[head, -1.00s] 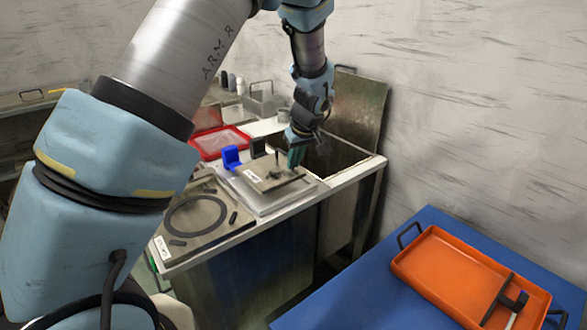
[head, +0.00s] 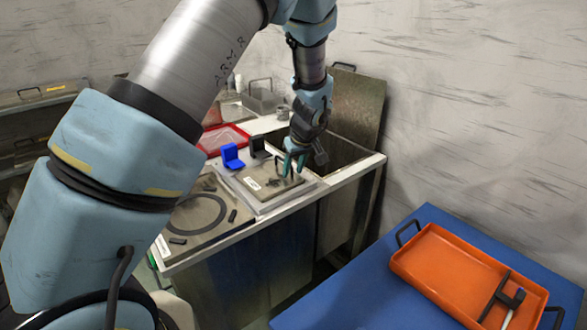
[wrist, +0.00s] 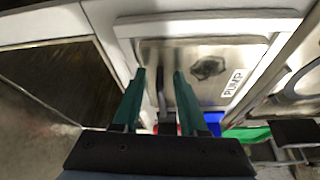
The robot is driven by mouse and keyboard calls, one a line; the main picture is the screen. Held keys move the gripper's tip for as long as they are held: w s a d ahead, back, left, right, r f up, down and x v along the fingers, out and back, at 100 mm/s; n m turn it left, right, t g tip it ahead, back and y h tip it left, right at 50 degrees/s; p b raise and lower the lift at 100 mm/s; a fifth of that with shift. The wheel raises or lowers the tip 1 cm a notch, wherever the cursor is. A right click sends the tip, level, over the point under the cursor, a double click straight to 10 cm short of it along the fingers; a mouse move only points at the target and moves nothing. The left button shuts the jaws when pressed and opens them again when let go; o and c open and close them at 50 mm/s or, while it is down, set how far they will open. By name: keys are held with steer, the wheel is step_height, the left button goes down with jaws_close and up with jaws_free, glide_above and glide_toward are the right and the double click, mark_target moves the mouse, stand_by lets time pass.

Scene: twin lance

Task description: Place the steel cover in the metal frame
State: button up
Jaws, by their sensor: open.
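The steel cover (head: 262,184) is a flat, dull metal plate with a white label and a dark upright handle. It lies on or in a pale metal frame (head: 292,198) on the bench; I cannot tell whether it is fully seated. In the wrist view the cover (wrist: 170,60) shows a PUMP label and a dark knob-like mark, with the pale frame (wrist: 262,27) around it. My gripper (head: 293,172) is open over the cover's right part. Its fingers (wrist: 158,90) sit either side of the dark handle, with gaps between; contact is not visible.
To the left is a panel with a black ring (head: 195,214). A blue block (head: 232,156) and red tray (head: 222,138) stand behind. An open bin with a raised lid (head: 358,105) is at the right. An orange tray (head: 425,278) sits on a blue table.

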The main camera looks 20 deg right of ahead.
steer(key=shift+r, duration=0.2)
steer(key=a+b+v, duration=0.1)
steer(key=b+v, duration=0.1)
steer(key=v, duration=1)
steer(key=a+f+g, duration=0.2)
steer(key=a, duration=1.7)
steer(key=s+a+m, duration=0.1)
steer(key=s+a, duration=0.3)
steer(key=a, duration=0.3)
steer(key=s+a+f+m+g, duration=0.1)
steer(key=s+a, duration=0.4)
steer(key=a, duration=0.2)
steer(key=shift+a+h, duration=0.35)
steer(key=shift+h, duration=0.05)
steer(key=shift+w, duration=0.1)
steer(key=shift+c, duration=0.4)
